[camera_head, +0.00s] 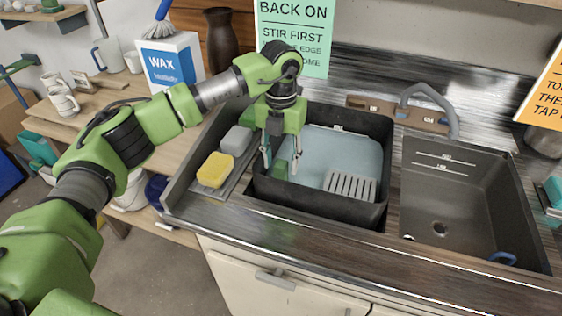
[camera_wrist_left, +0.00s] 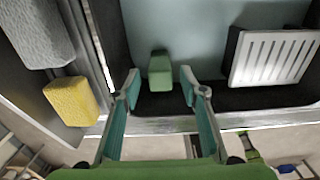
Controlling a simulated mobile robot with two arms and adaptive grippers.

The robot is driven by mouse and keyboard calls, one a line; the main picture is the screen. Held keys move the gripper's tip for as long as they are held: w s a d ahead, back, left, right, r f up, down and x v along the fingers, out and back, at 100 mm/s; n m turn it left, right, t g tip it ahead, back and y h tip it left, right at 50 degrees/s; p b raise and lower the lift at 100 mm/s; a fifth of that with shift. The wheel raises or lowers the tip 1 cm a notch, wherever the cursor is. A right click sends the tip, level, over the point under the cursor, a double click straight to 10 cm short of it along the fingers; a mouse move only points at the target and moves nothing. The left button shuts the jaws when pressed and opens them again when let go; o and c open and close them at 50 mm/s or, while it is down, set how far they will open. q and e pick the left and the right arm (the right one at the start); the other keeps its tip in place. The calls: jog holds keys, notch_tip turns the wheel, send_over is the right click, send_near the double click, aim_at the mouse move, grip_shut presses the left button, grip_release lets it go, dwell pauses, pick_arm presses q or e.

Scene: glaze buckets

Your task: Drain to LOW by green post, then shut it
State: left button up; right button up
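The left basin (camera_head: 325,200) of the sink is dark and holds pale blue liquid (camera_head: 340,150). A short green post (camera_head: 280,169) stands near its front left corner; it also shows in the left wrist view (camera_wrist_left: 161,70). My left gripper (camera_head: 282,161) points down over the post. Its fingers (camera_wrist_left: 160,90) are open, one on each side of the post's line, with no clear contact. A pale slotted grate (camera_head: 350,186) sits at the basin's front right. A small level label (camera_head: 338,128) on the back wall is too small to read. My right gripper is not seen.
An empty right basin (camera_head: 455,190) has two marked lines and a drain. A grey curved handle (camera_head: 430,100) stands on a wooden block behind. A yellow sponge (camera_head: 215,169) and a grey block (camera_head: 236,140) lie left of the liquid. A WAX box (camera_head: 172,62) stands behind the arm.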

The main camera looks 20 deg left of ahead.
pick_arm(q)
notch_tip(320, 180, up, 11)
jog(key=shift+r, duration=0.15)
